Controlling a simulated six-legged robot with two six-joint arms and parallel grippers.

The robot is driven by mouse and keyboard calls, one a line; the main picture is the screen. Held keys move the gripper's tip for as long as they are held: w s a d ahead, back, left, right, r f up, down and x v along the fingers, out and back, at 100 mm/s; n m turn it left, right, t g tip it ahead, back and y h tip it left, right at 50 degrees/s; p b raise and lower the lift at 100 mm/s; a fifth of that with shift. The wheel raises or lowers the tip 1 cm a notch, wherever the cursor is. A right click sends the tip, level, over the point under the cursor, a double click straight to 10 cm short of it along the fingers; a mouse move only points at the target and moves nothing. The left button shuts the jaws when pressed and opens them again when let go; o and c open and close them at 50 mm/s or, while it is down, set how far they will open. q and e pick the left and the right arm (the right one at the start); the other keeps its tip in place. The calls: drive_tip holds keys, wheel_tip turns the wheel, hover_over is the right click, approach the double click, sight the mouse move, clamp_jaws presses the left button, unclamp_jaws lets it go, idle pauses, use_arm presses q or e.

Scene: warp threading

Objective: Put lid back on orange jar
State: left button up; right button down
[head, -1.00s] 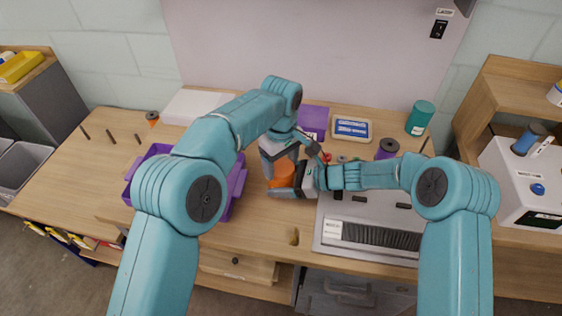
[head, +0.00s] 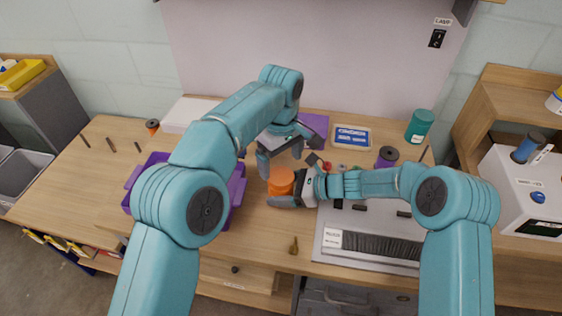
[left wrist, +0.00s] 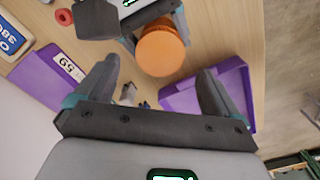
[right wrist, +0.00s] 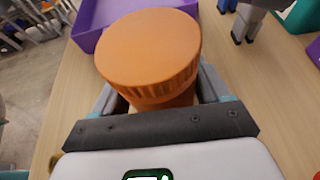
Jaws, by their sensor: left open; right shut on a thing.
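The orange jar (head: 281,187) is upright, held low over or on the table left of the loom. The lid also shows in the left wrist view (left wrist: 161,53). My right gripper (head: 293,190) is shut around the jar's body below the lid. My left gripper (head: 281,157) is open and empty, just behind and above the jar, apart from the lid. In the left wrist view its fingers (left wrist: 158,78) have nothing between them.
A purple tray (head: 238,190) stands left of the jar, partly behind my left arm. A loom (head: 370,240) lies to the right, under my right arm. A purple box (head: 315,122), a purple spool (head: 387,156) and a teal container (head: 420,126) are behind. A small brown object (head: 294,246) lies in front.

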sight(281, 176)
use_arm(q)
drive_tip(key=shift+c, duration=0.4)
drive_tip(key=shift+m, duration=0.6)
wheel_tip(281, 176, up, 4)
drive_tip(key=shift+f, duration=4.05)
